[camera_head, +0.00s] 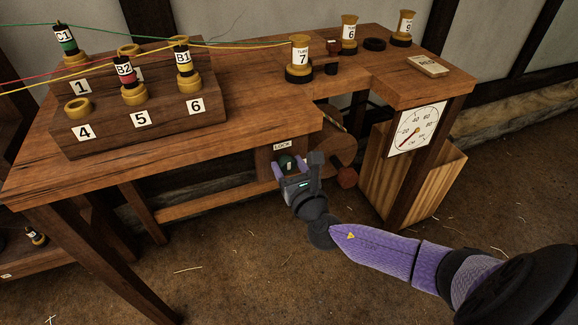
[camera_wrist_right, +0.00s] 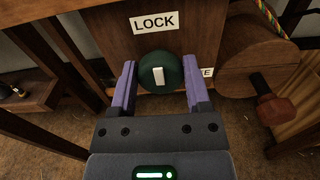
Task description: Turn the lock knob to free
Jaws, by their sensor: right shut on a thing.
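The lock knob (camera_wrist_right: 160,73) is a round dark green knob with a white bar mark, on a wooden panel under a LOCK label (camera_wrist_right: 154,22). The bar stands nearly upright, its top toward the LOCK label. In the head view the knob (camera_head: 286,162) shows below the table edge. My right gripper (camera_wrist_right: 160,84) has its purple fingers on either side of the knob, shut on it; it also shows in the head view (camera_head: 286,168). A second label (camera_wrist_right: 207,72) at lower right is partly hidden by a finger; only its last letter shows. My left gripper is not in view.
A wooden drum (camera_wrist_right: 262,68) with a red-brown handle (camera_wrist_right: 276,111) is close right of the panel. The table (camera_head: 255,90) above carries a numbered bobbin rack (camera_head: 140,122) and several bobbins. A gauge (camera_head: 416,128) is on the right post.

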